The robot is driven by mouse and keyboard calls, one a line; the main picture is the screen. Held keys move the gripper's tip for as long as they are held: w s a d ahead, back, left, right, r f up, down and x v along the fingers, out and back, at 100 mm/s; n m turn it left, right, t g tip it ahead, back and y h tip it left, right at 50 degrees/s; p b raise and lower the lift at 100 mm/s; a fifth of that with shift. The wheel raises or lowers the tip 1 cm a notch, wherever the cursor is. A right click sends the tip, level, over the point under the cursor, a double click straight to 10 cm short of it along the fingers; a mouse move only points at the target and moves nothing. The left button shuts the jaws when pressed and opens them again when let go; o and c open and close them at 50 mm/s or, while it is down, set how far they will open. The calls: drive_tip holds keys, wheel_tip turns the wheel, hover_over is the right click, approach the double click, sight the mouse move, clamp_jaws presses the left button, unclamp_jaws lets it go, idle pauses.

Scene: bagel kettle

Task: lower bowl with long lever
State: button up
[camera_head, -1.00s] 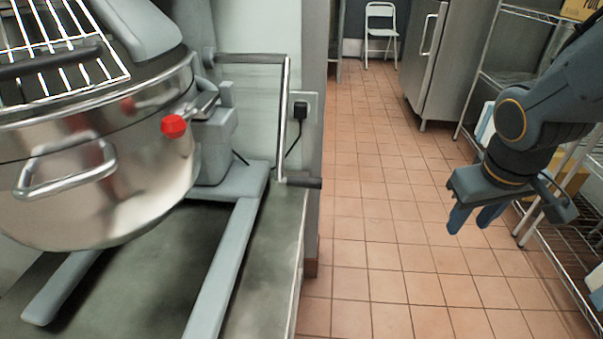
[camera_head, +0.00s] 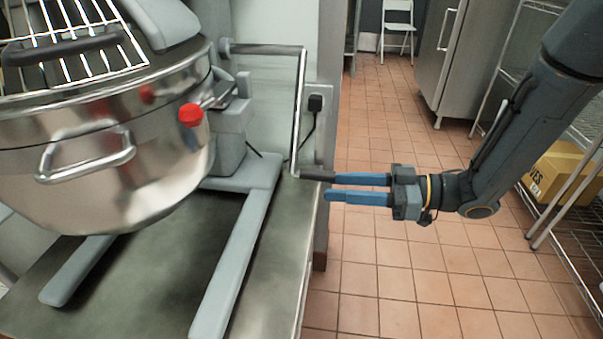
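The steel mixer bowl (camera_head: 110,160) hangs at the left in the mixer's frame, above the base legs. The long lever (camera_head: 299,110) is a thin metal crank to the right of the bowl. It runs down from a horizontal shaft to a dark handle (camera_head: 317,175) at its lower end. My gripper (camera_head: 328,187) points left, with its two blue fingers apart and the fingertips right at the handle's end. The upper finger overlaps or nearly touches the handle tip; I cannot tell whether they touch. Nothing shows held between the fingers.
A red knob (camera_head: 190,114) sits on the bowl's right side, and a wire guard (camera_head: 75,55) covers its top. The mixer stands on a steel table (camera_head: 150,285). A black plug (camera_head: 315,103) is on the wall behind the lever. Shelving with a yellow box (camera_head: 562,172) stands right.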

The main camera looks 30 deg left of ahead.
sight(339, 177)
drive_tip(key=r, duration=0.2)
drive_tip(key=s+r+g+y, duration=0.1)
drive_tip(key=shift+a, duration=0.3)
drive_tip(key=x, duration=0.7)
drive_tip(key=shift+a+b, duration=0.1)
drive_tip(key=shift+b, duration=0.2)
drive_tip(key=shift+s, duration=0.1)
clamp_jaws()
